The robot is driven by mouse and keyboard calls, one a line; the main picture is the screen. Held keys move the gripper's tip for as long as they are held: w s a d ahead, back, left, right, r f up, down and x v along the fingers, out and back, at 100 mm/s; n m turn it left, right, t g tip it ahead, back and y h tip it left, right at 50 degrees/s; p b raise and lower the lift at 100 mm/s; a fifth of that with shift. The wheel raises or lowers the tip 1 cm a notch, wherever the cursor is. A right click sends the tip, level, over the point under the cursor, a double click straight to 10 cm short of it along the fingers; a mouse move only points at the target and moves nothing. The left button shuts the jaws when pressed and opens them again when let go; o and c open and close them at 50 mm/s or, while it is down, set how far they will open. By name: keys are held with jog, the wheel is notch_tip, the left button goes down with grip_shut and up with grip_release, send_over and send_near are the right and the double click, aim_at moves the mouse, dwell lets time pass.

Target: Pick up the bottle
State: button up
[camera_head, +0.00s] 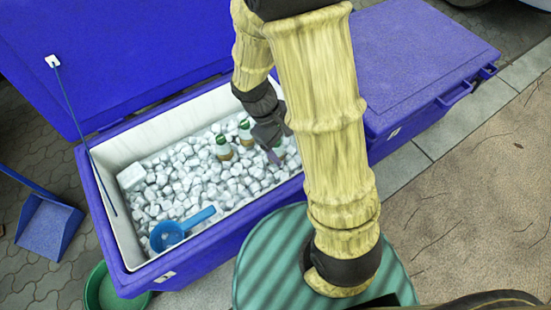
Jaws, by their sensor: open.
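Three bottles stand partly sunk in ice inside the open blue cooler (108,235). One bottle with a green cap and pale body (223,149) is at the left, and a similar bottle (245,132) is just behind and right of it. A third bottle with a pinkish label (280,150) is at the right, partly hidden by my gripper. My gripper (274,153) is open and points down into the cooler, right beside this third bottle. I cannot tell whether the bottle is between the fingers or touching them.
The cooler's raised lid (110,50) stands behind. A closed blue cooler (425,65) is at the right. A blue dustpan (48,225) and green bowl (105,292) are outside at left.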

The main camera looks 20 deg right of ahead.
jog(key=w+a+f+n+t+h+b, duration=0.3)
jog(key=w+f+n+t+h, duration=0.1)
jog(key=w+f+n+h, duration=0.1)
jog(key=w+a+f+n+t+h+b, duration=0.3)
jog(key=w+f+n+h, duration=0.3)
jog(key=f, duration=0.5)
jog(key=n+t+h, duration=0.1)
jog(key=n+h, duration=0.1)
jog(key=n, duration=0.1)
jog(key=shift+a+f+n+b, duration=0.2)
jog(key=shift+f+n+b, duration=0.1)
jog(key=shift+f+b, duration=0.1)
notch_tip(320, 180, down, 8)
jog(key=b, duration=0.5)
jog(key=shift+d+f, duration=0.1)
jog(key=shift+f, duration=0.1)
jog(key=shift+w+d+r+b, duration=0.15)
jog(key=shift+d+b, duration=0.05)
jog(key=shift+d, duration=0.35)
jog(key=shift+w+d+r+b, duration=0.1)
jog(key=shift+d+b, duration=0.05)
jog(key=shift+d, duration=0.4)
jog(key=shift+d, duration=0.15)
